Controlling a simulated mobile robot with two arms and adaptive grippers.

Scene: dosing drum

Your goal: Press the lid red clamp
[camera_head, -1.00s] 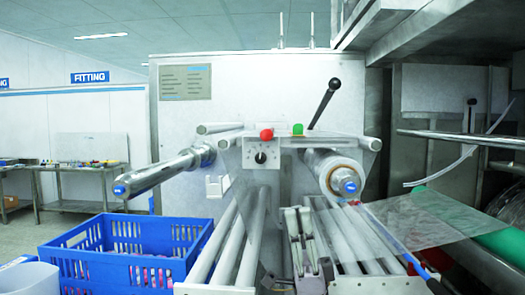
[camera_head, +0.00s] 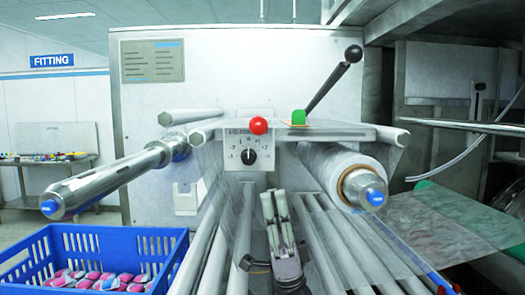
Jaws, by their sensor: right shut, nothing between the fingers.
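A red round knob (camera_head: 259,125) sits at the front edge of the machine's top plate, just above a small control box with a black dial (camera_head: 248,156). It is the red part I can see clearly; no separate lid shows. A green piece (camera_head: 298,117) is to its right on the same plate. My right gripper (camera_head: 274,197) points up from the bottom centre, below the control box and a little right of the knob. It is shut and empty, and apart from the knob in the picture. My left gripper is not in view.
A black-knobbed lever (camera_head: 353,54) rises behind the plate. A film roll (camera_head: 345,172) is at right and a metal roller (camera_head: 110,182) juts out at left. Pale rollers lie around my gripper. A blue crate (camera_head: 95,240) with pink items stands at lower left.

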